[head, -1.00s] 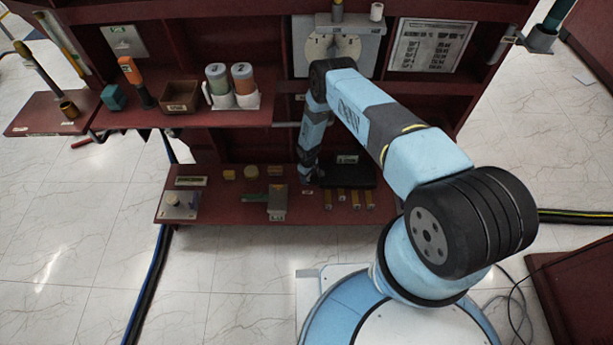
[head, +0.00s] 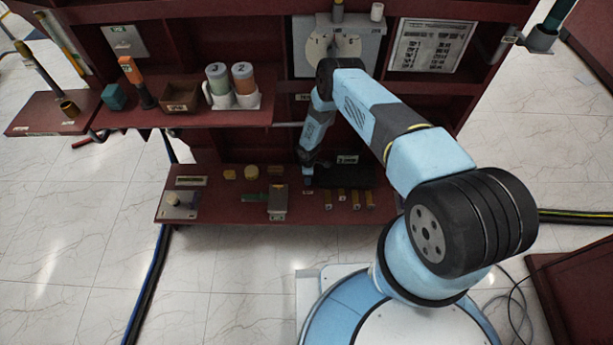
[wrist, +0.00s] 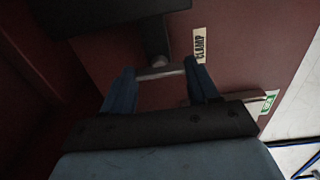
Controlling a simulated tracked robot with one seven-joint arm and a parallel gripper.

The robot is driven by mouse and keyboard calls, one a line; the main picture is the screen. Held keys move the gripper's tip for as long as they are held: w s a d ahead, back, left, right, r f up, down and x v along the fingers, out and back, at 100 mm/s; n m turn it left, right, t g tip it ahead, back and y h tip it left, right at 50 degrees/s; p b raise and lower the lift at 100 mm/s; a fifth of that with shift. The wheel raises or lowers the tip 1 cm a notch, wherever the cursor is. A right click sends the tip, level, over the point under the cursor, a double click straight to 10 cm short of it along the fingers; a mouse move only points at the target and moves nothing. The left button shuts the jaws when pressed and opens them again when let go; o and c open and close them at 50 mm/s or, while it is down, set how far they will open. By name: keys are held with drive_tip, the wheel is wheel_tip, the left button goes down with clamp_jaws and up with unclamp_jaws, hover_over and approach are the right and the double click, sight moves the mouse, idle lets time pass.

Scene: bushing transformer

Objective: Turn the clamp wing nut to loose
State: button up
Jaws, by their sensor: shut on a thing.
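The clamp wing nut (wrist: 160,73) shows in the wrist view as a pale grey bar at the end of a dark post (wrist: 156,38). My gripper (wrist: 160,67) has its two blue fingers at either end of this bar, shut on it. A white label reading CLAMP (wrist: 200,45) is on the red-brown surface beside the right finger. In the head view my gripper (head: 307,178) is low over the lower shelf (head: 235,215). The wing nut is too hidden there to make out.
The lower shelf also holds a grey block (head: 278,200), yellow pieces (head: 251,172) and a small knob box (head: 179,202) to the left. Several small yellow-brown pieces (head: 342,197) stand to the right. The upper shelf overhangs at the left.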

idle(0.4)
drive_tip(key=o, duration=1.1)
drive_tip(key=shift+c, duration=0.2)
drive_tip(key=shift+r, duration=0.15)
wheel_tip(320, 180, up, 13)
drive_tip(key=shift+r, duration=0.2)
